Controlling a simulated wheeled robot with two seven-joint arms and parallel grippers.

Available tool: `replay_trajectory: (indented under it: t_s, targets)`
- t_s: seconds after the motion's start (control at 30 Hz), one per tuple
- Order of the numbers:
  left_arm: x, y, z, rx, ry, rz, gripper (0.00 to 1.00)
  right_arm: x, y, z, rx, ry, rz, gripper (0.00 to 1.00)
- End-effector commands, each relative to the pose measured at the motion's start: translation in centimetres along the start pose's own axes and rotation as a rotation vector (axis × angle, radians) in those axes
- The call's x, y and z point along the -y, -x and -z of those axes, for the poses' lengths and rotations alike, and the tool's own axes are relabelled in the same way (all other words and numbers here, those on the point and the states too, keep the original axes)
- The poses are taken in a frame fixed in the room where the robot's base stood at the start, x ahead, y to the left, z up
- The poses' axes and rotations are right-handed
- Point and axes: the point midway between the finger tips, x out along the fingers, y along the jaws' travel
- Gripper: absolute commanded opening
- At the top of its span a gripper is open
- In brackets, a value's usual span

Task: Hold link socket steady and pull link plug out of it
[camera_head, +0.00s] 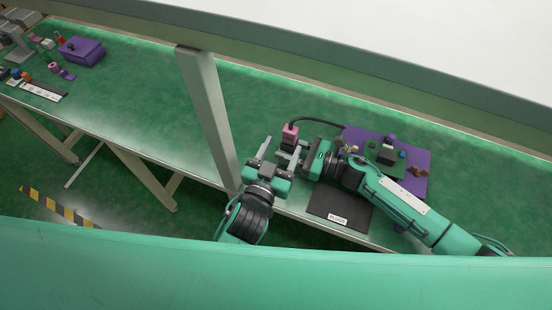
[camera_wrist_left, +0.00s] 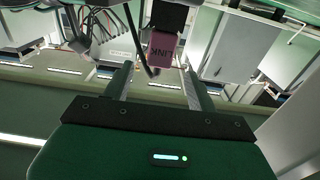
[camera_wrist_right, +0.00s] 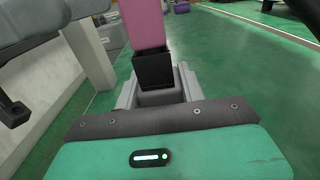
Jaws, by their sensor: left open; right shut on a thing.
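The pink link plug (camera_head: 289,131) sits upright in the black link socket (camera_head: 287,146), with a dark cable running from it. My right gripper (camera_head: 293,150) is shut on the socket. In the right wrist view the socket (camera_wrist_right: 153,70) stands between the fingers, with the plug (camera_wrist_right: 143,24) rising from it. My left gripper (camera_head: 277,152) is open and empty, just left of the socket and apart from the plug.
A purple board (camera_head: 416,170) with a green circuit part (camera_head: 386,152) lies behind my right arm. A black mat (camera_head: 340,208) is at the table's front edge. A grey post (camera_head: 208,118) stands left of my left gripper. A purple box (camera_head: 82,51) is far left.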

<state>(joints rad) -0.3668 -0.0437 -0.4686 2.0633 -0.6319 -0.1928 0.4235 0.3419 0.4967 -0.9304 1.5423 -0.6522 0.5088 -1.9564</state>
Motion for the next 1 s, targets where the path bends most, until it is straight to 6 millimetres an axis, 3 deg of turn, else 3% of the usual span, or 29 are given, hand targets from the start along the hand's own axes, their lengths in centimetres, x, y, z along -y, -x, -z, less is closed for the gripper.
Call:
replay_trajectory:
  t_s: [0.3, 0.5, 0.97, 1.0]
  targets:
    - [0.0, -5.2, 0.1, -0.003, -0.003, -0.001, 0.58, 0.0, 0.0, -0.1, 0.001, 0.000, 0.000, 0.15]
    - [0.0, -7.4, 0.1, -0.002, -0.001, 0.000, 0.58, 0.0, 0.0, 0.0, 0.001, 0.000, 0.000, 0.15]
    - [0.0, -8.3, 0.0, -0.001, -0.001, 0.000, 0.58, 0.0, 0.0, 0.0, 0.001, 0.000, 0.000, 0.15]
    - [0.0, -8.3, 0.0, -0.001, -0.001, 0.000, 0.50, 0.0, 0.0, 0.0, 0.001, 0.000, 0.000, 0.15]
